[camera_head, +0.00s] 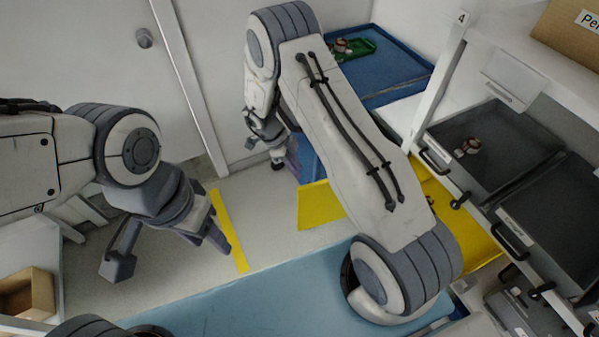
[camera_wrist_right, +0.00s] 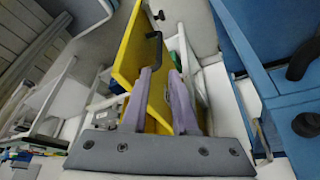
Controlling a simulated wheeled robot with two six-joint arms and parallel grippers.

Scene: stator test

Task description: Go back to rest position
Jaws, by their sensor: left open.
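My left gripper (camera_head: 222,243) hangs over the pale floor at the left, beside the yellow floor stripe, with its fingers pointing down; it is open and seems to hold nothing. My right arm crosses the middle of the head view. My right gripper (camera_head: 291,168) is at the arm's far end, near the white wall and left of the blue bin's side, partly hidden by the arm. In the right wrist view, its two purple fingers (camera_wrist_right: 160,75) stand apart with nothing between them. A yellow panel shows beyond them.
A blue tray (camera_head: 408,88) holding a green item (camera_head: 357,50) stands at the back. Dark drawers (camera_head: 500,130) with handles fill the right, one holding a small part (camera_head: 468,147). A yellow surface (camera_head: 314,208) lies beneath my right arm. A cardboard box (camera_head: 28,293) sits lower left.

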